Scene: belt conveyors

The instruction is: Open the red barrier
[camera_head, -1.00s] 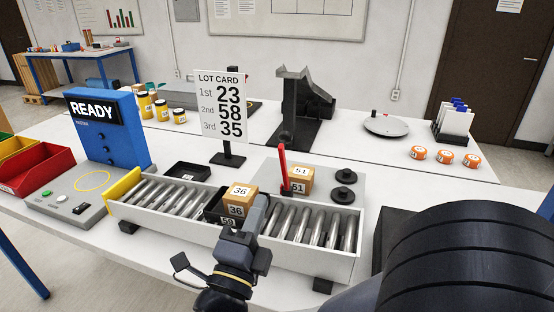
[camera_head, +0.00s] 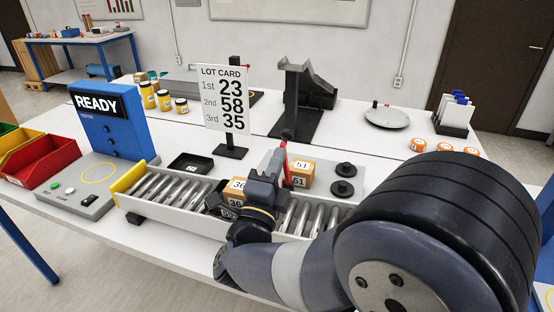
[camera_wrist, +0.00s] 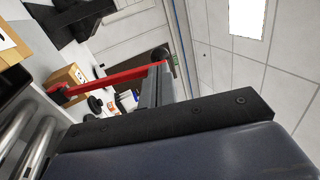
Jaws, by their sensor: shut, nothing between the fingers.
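The red barrier (camera_head: 285,161) is a thin red arm standing upright at the far side of the roller conveyor (camera_head: 150,208). In the wrist view the red barrier (camera_wrist: 110,80) runs as a long bar from its base near a cardboard box to my fingertips. My gripper (camera_head: 277,158) is shut and empty, its tip right beside the barrier's upper part. In the wrist view my gripper (camera_wrist: 164,72) seems to meet the bar's end; contact is unclear. The box marked 51 (camera_head: 300,176) stands behind the barrier. The box marked 36 (camera_head: 236,187) is partly hidden by my gripper.
A lot card (camera_head: 224,98) reading 23, 58, 35 stands behind the conveyor. A blue READY station (camera_head: 112,125) is at the left. Black round weights (camera_head: 343,188) sit right of the box marked 51. A black tray (camera_head: 190,163) lies behind the rollers.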

